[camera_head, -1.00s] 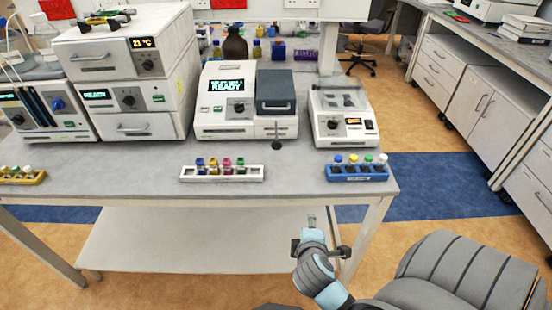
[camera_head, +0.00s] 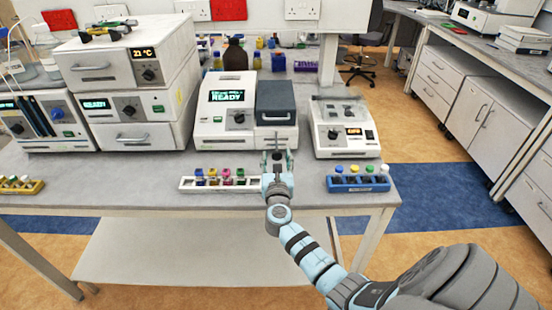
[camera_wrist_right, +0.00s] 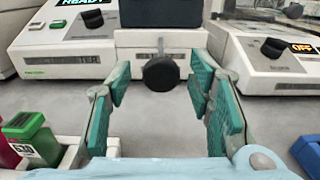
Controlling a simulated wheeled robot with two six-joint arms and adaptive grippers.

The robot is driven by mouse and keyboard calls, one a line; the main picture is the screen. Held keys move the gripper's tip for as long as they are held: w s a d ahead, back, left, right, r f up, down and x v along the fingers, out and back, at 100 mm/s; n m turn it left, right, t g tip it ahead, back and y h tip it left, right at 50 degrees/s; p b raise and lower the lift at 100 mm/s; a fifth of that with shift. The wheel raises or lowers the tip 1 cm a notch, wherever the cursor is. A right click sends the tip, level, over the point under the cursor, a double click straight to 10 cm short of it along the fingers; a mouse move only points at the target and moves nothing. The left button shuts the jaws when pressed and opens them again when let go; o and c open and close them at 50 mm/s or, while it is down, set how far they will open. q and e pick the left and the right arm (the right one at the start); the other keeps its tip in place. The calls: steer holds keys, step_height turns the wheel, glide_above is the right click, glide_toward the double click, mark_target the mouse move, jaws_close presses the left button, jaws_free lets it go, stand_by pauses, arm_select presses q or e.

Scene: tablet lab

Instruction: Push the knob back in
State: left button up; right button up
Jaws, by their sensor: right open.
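A round black knob (camera_wrist_right: 161,73) on a thin rod sticks out from the front of the white READY instrument (camera_head: 215,127), below its dark grey block (camera_head: 275,100). In the right wrist view the knob appears centred between the spread green pads of my right gripper (camera_wrist_right: 160,95). The fingers do not appear to touch it. In the head view my right gripper (camera_head: 277,160) is in front of the instrument and mostly hides the knob. My left gripper is not in view.
A white rack (camera_head: 190,185) of coloured vials stands left of my gripper, close to it. A blue rack (camera_head: 358,186) of vials stands to the right. A white balance-like instrument (camera_head: 345,145) is on the right of the bench. Bare bench lies between the racks.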

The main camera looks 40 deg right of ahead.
steer(key=shift+w+d, duration=0.4)
steer(key=shift+w, duration=0.1)
steer(key=shift+c, duration=0.4)
jaws_close()
